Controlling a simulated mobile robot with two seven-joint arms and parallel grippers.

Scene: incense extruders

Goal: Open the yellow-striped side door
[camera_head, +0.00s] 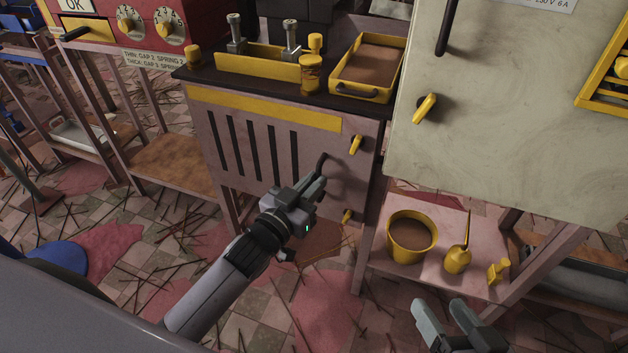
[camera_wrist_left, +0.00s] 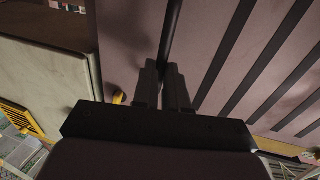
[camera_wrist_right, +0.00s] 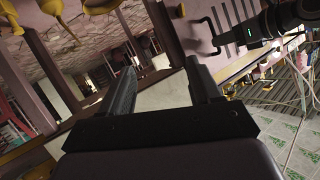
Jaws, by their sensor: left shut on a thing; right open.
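The side door (camera_head: 265,160) is a pinkish-grey panel with dark vertical slots and a yellow stripe (camera_head: 265,108) along its top. It looks flush with its cabinet; a small gap cannot be ruled out. Yellow latches, an upper one (camera_head: 356,145) and a lower one (camera_head: 347,216), sit near its right edge. My left gripper (camera_head: 316,184) is in front of the door, shut on its dark bar handle (camera_head: 321,163). In the left wrist view the handle (camera_wrist_left: 170,38) runs down between the fingertips (camera_wrist_left: 162,75). My right gripper (camera_head: 442,309) is open and empty at the lower right.
The cabinet's dark top carries a yellow tray (camera_head: 368,68) of brown material and small yellow jars (camera_head: 310,75). A pale cabinet (camera_head: 490,130) stands at right. Below it, a shelf holds a yellow bucket (camera_head: 411,237) and an oil can (camera_head: 458,259). Thin sticks litter the tiled floor.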

